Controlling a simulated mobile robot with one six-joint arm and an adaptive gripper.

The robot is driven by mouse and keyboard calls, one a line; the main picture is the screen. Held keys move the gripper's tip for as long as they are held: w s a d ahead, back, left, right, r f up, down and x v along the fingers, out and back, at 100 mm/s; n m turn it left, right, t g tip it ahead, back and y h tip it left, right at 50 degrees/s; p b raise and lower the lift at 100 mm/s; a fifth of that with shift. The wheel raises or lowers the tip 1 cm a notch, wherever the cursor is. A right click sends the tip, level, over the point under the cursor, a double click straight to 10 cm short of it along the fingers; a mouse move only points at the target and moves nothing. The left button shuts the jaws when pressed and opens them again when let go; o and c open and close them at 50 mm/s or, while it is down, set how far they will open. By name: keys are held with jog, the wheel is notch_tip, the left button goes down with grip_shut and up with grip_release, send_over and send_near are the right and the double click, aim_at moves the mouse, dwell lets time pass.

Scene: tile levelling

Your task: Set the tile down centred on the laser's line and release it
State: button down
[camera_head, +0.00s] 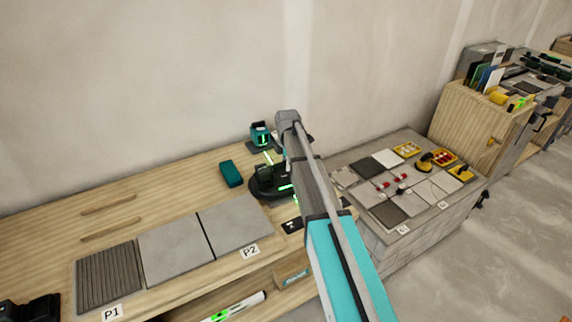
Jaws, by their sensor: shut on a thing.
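The laser (261,135) is a small teal and black device with a green glow, at the back of the wooden bench near the wall. No held tile can be picked out. Two smooth grey tiles (182,250) (237,226) and a ribbed dark tile (110,277) lie on the bench.
The wooden bench (50,236) carries labels P1 (112,312) and P2 (250,251), and a teal block (231,173). A grey tiled block (405,225) at right holds several sample tiles and small yellow trays. A wooden cabinet (480,120) stands beyond. The wall is close behind.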

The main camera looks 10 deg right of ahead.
jog(key=shift+c, duration=1.8)
grip_release()
jog(key=shift+r, duration=0.15)
